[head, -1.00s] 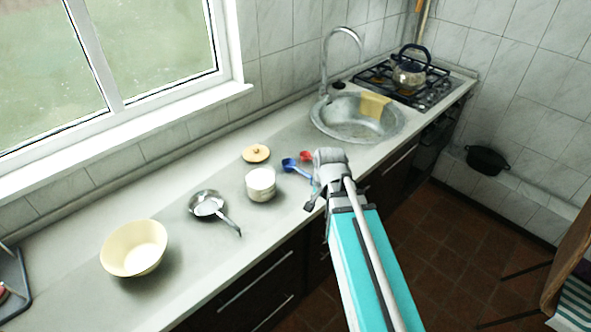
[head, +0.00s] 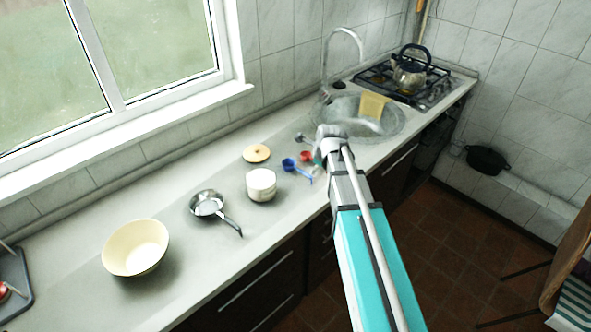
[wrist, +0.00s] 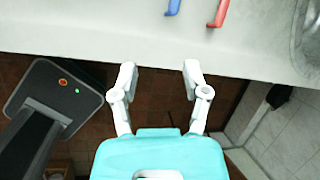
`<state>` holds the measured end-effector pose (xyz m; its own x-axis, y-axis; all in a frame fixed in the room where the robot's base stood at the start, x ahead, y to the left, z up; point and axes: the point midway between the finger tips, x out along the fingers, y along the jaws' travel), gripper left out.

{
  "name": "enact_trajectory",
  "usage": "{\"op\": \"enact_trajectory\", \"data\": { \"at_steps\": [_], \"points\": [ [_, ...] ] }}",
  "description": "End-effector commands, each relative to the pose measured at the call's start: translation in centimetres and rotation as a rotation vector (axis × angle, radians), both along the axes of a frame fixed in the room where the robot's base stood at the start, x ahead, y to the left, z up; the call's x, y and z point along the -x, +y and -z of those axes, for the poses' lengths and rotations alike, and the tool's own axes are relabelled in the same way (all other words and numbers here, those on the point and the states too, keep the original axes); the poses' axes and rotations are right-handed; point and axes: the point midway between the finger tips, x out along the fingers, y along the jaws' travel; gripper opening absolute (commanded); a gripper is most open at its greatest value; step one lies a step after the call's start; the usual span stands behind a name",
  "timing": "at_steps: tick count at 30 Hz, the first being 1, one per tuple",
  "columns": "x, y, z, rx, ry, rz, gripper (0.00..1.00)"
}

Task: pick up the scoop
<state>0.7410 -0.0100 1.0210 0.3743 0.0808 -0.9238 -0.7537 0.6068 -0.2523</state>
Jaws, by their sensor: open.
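A blue scoop (head: 289,164) lies on the counter with its handle toward the front edge. A red scoop (head: 306,156) lies just to its right, partly hidden by my arm. The wrist view shows only the handle ends of the blue scoop (wrist: 173,7) and the red scoop (wrist: 218,13) at the top edge. My gripper (wrist: 160,72) is open and empty, its two fingers apart. In the wrist view it shows over the floor, in front of the counter edge and apart from both scoops. In the head view my gripper (head: 337,132) is right of the scoops.
A white pot (head: 261,185), a tan lid (head: 256,153), a small steel pan (head: 207,204) and a cream bowl (head: 135,247) stand on the counter (head: 205,270) to the left. The sink (head: 398,118) and a kettle (head: 409,74) on the stove are right and behind.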

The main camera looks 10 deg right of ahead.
Motion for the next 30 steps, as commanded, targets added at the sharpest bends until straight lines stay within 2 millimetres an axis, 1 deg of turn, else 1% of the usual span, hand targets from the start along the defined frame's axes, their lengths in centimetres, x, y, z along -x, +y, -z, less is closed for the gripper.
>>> {"op": "enact_trajectory", "data": {
  "at_steps": [1,3,9,23,30],
  "points": [
    [-0.7,-0.1,-0.1,-0.022,-0.006,0.050,0.60],
    [-1.3,-0.2,-0.2,-0.052,-0.012,0.116,0.60],
    [-2.1,-0.4,-0.4,-0.099,-0.022,0.219,0.60],
    [-2.2,-0.4,-0.3,-0.105,-0.022,0.233,0.60],
    [-2.7,-0.4,0.8,-0.105,-0.022,0.232,0.60]
  ]
}}
